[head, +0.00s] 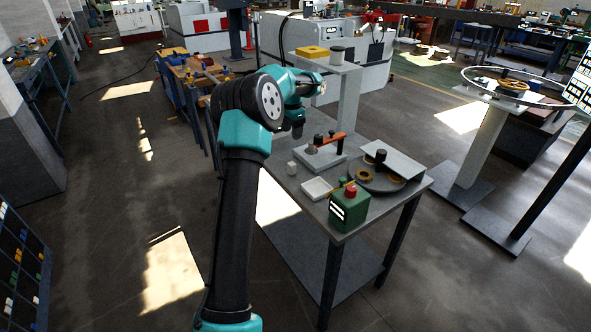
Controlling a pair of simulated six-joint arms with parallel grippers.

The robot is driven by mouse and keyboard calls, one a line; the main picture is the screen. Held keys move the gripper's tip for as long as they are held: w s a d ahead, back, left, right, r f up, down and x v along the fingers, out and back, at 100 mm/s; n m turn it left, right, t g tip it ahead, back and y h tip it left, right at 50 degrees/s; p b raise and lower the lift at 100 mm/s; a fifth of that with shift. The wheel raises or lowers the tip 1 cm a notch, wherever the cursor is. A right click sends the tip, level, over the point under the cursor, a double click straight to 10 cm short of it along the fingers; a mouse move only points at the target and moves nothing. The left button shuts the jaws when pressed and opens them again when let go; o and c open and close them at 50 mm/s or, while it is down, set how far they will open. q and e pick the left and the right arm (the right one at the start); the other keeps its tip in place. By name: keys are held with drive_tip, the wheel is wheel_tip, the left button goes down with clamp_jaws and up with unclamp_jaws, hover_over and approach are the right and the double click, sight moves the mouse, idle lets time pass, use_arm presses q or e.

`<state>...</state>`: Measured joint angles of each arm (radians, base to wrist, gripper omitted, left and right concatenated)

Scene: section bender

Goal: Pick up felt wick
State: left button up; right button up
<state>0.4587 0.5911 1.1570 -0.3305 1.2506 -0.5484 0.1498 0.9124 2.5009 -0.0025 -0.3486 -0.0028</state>
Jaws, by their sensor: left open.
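No item stands out clearly as the felt wick at this size. A small pale cylinder (292,168) stands upright near the table's left edge, and I cannot tell whether it is the wick. My left gripper (298,132) is open, small and dark in the picture, and shows above the far left part of the grey table (287,196). It appears apart from the items there. My left arm rises through the middle of the picture. My right gripper is not in view.
The table holds a shallow white tray (317,188), a plate-mounted fixture with an orange lever (330,139), a green box (349,212) with a red button, and a dark round tray (367,184) with yellowish rings. A pale pedestal (348,98) stands behind.

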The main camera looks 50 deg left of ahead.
sight(292, 163)
use_arm(q)
wheel_tip(292, 163, down, 12)
drive_tip(key=shift+f, duration=0.1)
idle(0.5)
drive_tip(key=shift+s+f, duration=0.2)
drive_tip(key=shift+f, duration=2.4)
drive_tip(key=c, duration=1)
